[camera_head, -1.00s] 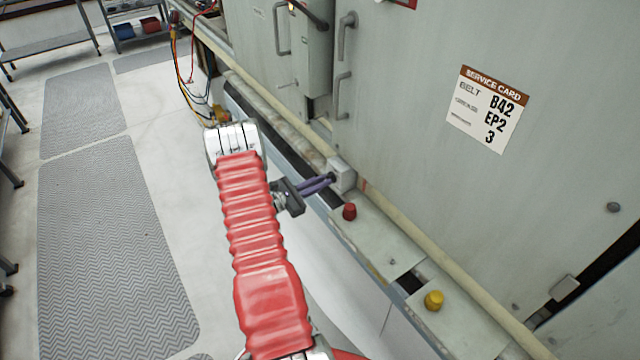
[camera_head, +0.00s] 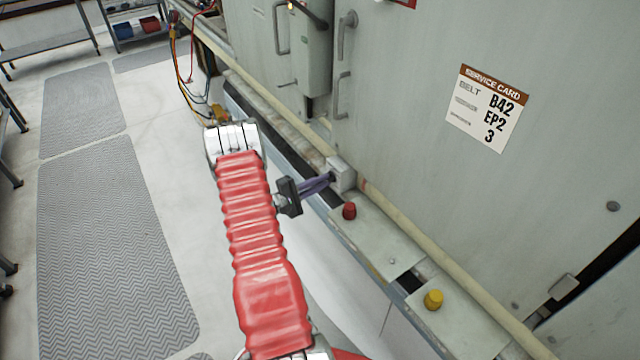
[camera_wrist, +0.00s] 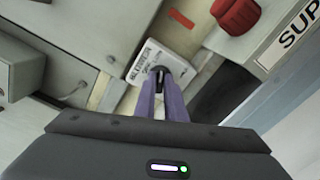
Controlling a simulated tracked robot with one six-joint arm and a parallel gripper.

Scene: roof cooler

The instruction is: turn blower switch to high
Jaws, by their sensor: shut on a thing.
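The blower switch is a small pale box (camera_head: 343,172) on the ledge at the foot of the grey cabinet. In the wrist view its face (camera_wrist: 175,52) carries a label reading "BLOWER"; the rest of the lettering is too small or covered to read. My gripper (camera_head: 330,177) reaches it from the left with purple fingers. In the wrist view my gripper (camera_wrist: 160,74) is shut on the small dark knob at the middle of the switch face. The fingers hide most of the knob, so its pointed setting cannot be read.
A red knob (camera_head: 349,211) sits close to the right of the switch and a yellow knob (camera_head: 433,299) farther along. The cabinet door (camera_head: 420,190) with its service card (camera_head: 487,108) rises behind. Wires (camera_head: 188,75) hang at the back left. The floor at left is open.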

